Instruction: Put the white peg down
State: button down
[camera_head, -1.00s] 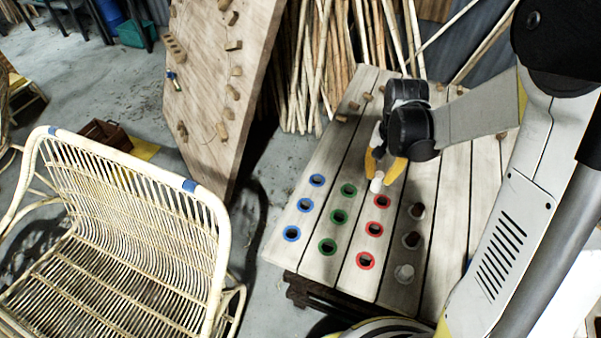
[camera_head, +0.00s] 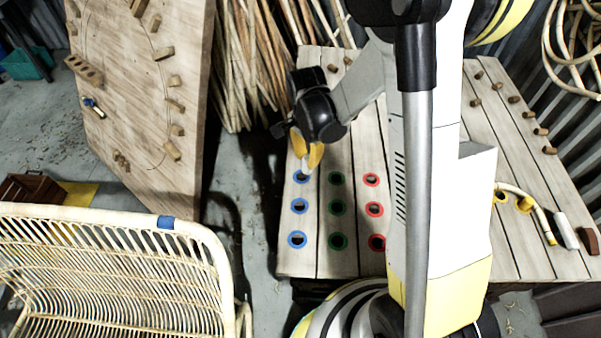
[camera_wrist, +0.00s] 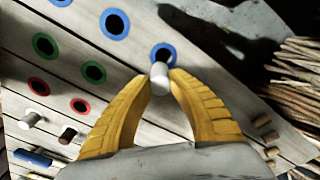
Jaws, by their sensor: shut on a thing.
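The white peg (camera_head: 306,167) is held between the yellow fingertips of my gripper (camera_head: 308,153). It is at the far blue-ringed hole (camera_head: 302,178), at the left edge of the slatted table (camera_head: 345,262). In the wrist view the peg (camera_wrist: 159,78) sits between the fingertips (camera_wrist: 160,82) and overlaps the near edge of the blue ring (camera_wrist: 163,50). I cannot tell whether its lower end is in the hole or just above it. Two more blue-ringed holes (camera_head: 300,206) lie nearer in the same column.
Green-ringed (camera_head: 337,207) and red-ringed (camera_head: 374,209) holes lie to the right. A light peg (camera_wrist: 31,120) and a dark peg (camera_wrist: 68,134) stand beyond the red rings. A rattan chair (camera_head: 110,260) is at lower left. A tall board (camera_head: 150,80) stands left.

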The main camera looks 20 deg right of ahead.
aim_at(301, 169)
jog(key=shift+w+a+f+b, duration=0.1)
jog(key=shift+a+f+b, duration=0.25)
jog(key=shift+f, duration=0.45)
jog(key=shift+w+a+f+b, duration=0.1)
jog(key=shift+a+f+b, duration=0.2)
jog(key=shift+f, duration=0.55)
jog(key=shift+a+f+b, duration=0.2)
jog(key=shift+f+b, duration=0.2)
jog(key=shift+f, duration=0.4)
jog(key=shift+f, duration=0.2)
jog(key=c, duration=1.3)
grip_release()
jog(key=shift+r, duration=0.1)
